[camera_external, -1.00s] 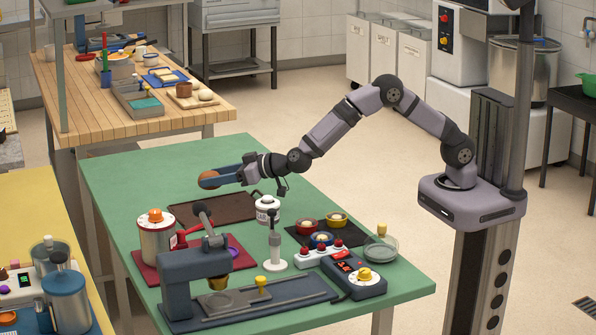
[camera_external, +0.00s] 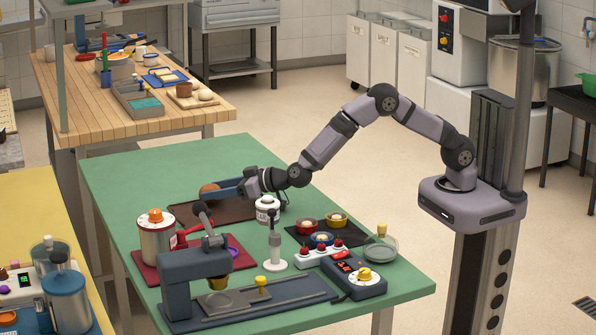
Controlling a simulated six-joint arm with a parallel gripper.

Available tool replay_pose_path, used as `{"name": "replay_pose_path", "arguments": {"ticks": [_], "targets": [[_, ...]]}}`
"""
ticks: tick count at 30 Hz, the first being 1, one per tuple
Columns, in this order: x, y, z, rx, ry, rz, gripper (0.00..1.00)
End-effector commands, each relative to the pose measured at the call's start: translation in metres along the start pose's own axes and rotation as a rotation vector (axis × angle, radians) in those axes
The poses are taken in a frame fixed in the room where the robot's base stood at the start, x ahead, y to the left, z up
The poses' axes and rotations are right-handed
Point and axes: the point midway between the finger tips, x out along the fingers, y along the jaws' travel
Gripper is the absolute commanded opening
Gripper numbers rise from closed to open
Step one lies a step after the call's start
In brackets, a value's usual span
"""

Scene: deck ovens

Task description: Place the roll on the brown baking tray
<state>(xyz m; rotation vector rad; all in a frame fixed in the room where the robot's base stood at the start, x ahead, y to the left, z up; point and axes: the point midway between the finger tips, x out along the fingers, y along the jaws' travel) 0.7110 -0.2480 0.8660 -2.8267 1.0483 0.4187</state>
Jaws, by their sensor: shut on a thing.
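The roll (camera_external: 209,190) is a round brown bun held at the tips of my gripper (camera_external: 212,189). My gripper has long blue fingers and is shut on the roll, pointing left. The brown baking tray (camera_external: 200,213) lies flat on the green table, and the roll is over its far part. I cannot tell whether the roll touches the tray. The near finger covers part of the roll, and my gripper hides part of the tray's far right side.
A red-and-white canister (camera_external: 156,238) and a blue-grey press (camera_external: 195,280) stand in front. Small bowls (camera_external: 307,225) sit on a dark mat to the right. The green table's far left (camera_external: 130,175) is clear.

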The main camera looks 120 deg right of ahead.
Motion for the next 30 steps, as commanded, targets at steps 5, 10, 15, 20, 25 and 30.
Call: {"name": "replay_pose_path", "arguments": {"ticks": [5,10,15,20,25,30], "targets": [[0.002,0.001,0.011,-0.004,-0.01,0.001,0.3],[0.002,0.001,0.014,-0.006,-0.016,0.002,0.7],[0.002,0.002,0.015,-0.007,-0.018,0.002,0.7],[0.001,0.001,0.013,-0.006,-0.018,0.002,0.7],[-0.003,0.001,0.0,-0.006,-0.016,0.001,0.7],[-0.022,0.0,0.0,-0.007,-0.013,-0.001,0.7]]}}
